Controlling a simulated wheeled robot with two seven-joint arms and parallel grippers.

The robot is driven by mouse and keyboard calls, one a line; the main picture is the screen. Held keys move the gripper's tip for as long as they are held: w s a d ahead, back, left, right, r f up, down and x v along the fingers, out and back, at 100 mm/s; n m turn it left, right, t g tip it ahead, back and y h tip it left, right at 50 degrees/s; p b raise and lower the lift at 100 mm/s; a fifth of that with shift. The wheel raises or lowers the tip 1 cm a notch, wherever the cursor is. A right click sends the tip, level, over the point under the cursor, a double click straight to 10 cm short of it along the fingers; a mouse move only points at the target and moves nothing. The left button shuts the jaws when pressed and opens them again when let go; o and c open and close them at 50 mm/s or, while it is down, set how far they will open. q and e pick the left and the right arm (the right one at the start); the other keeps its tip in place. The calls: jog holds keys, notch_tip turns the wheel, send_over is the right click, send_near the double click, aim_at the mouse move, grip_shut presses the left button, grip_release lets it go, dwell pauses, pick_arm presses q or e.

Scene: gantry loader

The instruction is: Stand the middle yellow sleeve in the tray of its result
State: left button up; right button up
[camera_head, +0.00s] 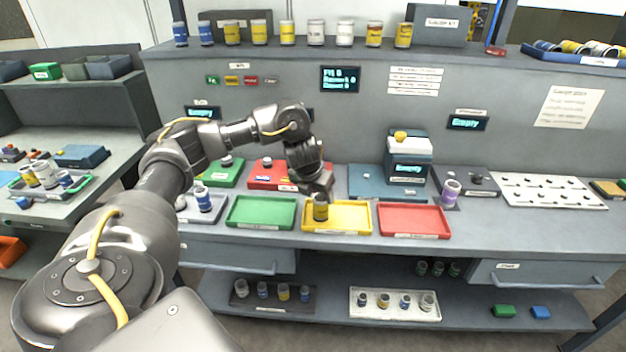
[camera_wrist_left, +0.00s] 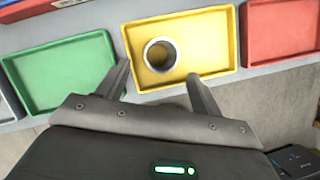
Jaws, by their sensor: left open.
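A yellow sleeve (camera_head: 321,211) stands upright in the yellow tray (camera_head: 350,212), towards the tray's left part. In the left wrist view the sleeve (camera_wrist_left: 160,55) shows its round open top, and the yellow tray (camera_wrist_left: 215,51) lies under it. My left gripper (camera_head: 320,193) is just above the sleeve, pointing down. In the wrist view its two fingers (camera_wrist_left: 158,75) are spread apart, with clear space between each finger and the sleeve. The gripper is empty. My right gripper is not in view.
An empty green tray (camera_head: 262,212) lies to the left and an empty red tray (camera_head: 413,220) to the right. A purple-marked sleeve (camera_head: 450,193) stands further right, near a white rack with holes (camera_head: 545,191). Several sleeves stand on the top shelf (camera_head: 280,48).

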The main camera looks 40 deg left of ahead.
pick_arm(q)
jog(key=p+v, duration=0.1)
jog(key=v, duration=0.3)
jog(key=shift+d+f, duration=0.1)
jog(key=shift+d, duration=0.05)
